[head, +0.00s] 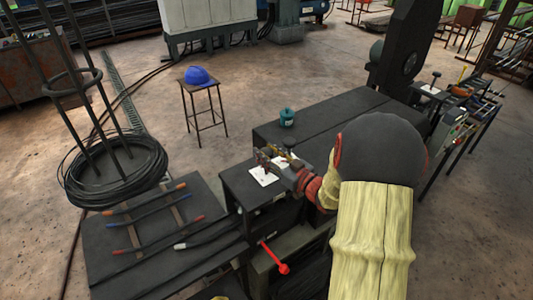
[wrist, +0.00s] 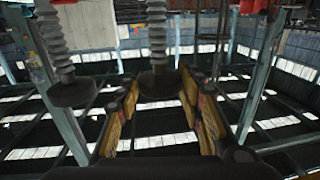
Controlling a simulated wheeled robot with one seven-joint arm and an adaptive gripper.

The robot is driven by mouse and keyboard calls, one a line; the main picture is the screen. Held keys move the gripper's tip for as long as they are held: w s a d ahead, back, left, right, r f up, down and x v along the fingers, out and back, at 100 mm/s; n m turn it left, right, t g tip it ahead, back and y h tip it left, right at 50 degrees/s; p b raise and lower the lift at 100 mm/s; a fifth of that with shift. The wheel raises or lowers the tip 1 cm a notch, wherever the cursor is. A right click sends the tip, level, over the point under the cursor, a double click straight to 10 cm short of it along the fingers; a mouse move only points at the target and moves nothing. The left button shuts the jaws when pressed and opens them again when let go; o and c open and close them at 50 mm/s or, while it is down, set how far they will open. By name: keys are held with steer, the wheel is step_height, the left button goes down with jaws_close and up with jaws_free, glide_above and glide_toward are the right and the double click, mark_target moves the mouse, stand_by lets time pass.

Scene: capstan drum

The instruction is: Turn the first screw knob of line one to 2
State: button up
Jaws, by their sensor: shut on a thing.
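My gripper (head: 270,160) is over the small dark bench in the head view, at the end of my arm. In the wrist view its two yellow-brown fingers (wrist: 160,92) are on either side of a dark round screw knob (wrist: 158,82) on a ribbed, threaded stem. The gripper is shut on this knob. A second, similar screw knob (wrist: 72,92) is to the left, outside the fingers. No number or mark on either knob can be read. In the head view the knobs are too small to make out behind the gripper.
A white card (head: 263,178) lies on the bench below the gripper. A teal canister (head: 287,117) stands on the dark table behind. A red-knobbed lever (head: 283,268) sticks out in front. A rack with cables (head: 150,225) is at left, and a stool with a blue helmet (head: 198,76) stands farther back.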

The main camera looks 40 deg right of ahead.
steer(key=n+g+y+p, duration=0.1)
steer(key=n+y, duration=0.1)
steer(key=y, duration=0.2)
steer(key=n+g+y+p, duration=0.1)
steer(key=n+y, duration=0.2)
steer(key=y, duration=0.1)
steer(key=shift+n+g+p, duration=0.3)
steer(key=shift+g+p, duration=0.05)
steer(key=shift+g, duration=0.05)
steer(key=shift+y, duration=0.4)
steer(key=o, duration=1.1)
steer(key=shift+o, duration=0.2)
